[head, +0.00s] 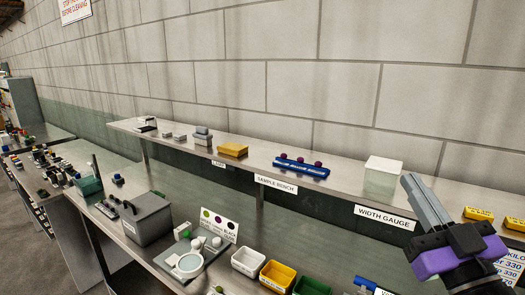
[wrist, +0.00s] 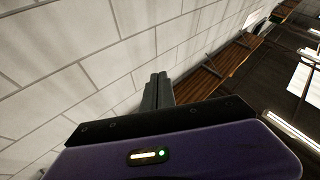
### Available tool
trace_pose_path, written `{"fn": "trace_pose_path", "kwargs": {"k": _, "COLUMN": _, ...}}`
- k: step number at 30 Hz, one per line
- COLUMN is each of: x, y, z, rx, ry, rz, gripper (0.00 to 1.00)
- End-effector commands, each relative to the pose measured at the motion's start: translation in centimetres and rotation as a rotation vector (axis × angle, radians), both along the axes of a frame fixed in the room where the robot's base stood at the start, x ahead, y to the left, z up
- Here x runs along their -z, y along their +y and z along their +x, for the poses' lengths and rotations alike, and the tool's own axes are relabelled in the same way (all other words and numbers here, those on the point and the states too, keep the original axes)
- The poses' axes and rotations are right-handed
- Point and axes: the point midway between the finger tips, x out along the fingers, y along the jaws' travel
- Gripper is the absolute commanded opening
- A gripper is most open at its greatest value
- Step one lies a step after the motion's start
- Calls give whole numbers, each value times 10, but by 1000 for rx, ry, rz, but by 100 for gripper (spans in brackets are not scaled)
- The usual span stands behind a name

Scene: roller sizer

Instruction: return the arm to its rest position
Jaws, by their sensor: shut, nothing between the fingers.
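My gripper (head: 423,201) is at the right of the head view, raised in front of the wall and the right part of the shelf. Its two long grey fingers point up and to the left and lie together, with nothing between them. In the wrist view the shut fingers (wrist: 158,92) stand above the purple and black gripper body, against the block wall and the ceiling. The gripper touches nothing that I can see. Most of my arm is out of view.
The upper shelf (head: 330,190) holds a blue rack (head: 301,168), a yellow box (head: 233,149) and a pale box (head: 382,177) left of my gripper. Below, the bench carries a grey bin (head: 148,218), a white bin (head: 248,262) and a yellow bin (head: 278,275). Yellow boxes (head: 478,214) lie right of the gripper.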

Motion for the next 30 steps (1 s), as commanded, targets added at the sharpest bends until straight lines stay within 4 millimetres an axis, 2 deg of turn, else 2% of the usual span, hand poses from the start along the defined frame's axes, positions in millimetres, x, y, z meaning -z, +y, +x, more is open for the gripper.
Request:
{"fn": "trace_pose_path", "kwargs": {"k": 3, "x": 14, "y": -8, "z": -19, "rx": 39, "ry": -40, "rz": 165, "gripper": 0}}
{"fn": "trace_pose_path", "kwargs": {"k": 8, "x": 47, "y": -17, "z": -49, "rx": 103, "ry": -62, "rz": 332, "gripper": 0}}
{"fn": "trace_pose_path", "kwargs": {"k": 15, "x": 115, "y": -18, "z": -104, "rx": 197, "ry": -17, "rz": 481, "gripper": 0}}
{"fn": "trace_pose_path", "kwargs": {"k": 23, "x": 192, "y": -1, "z": -178, "rx": 264, "ry": 123, "rz": 501, "gripper": 0}}
{"fn": "trace_pose_path", "kwargs": {"k": 30, "x": 253, "y": 20, "z": -255, "rx": 266, "ry": 327, "rz": 397, "gripper": 0}}
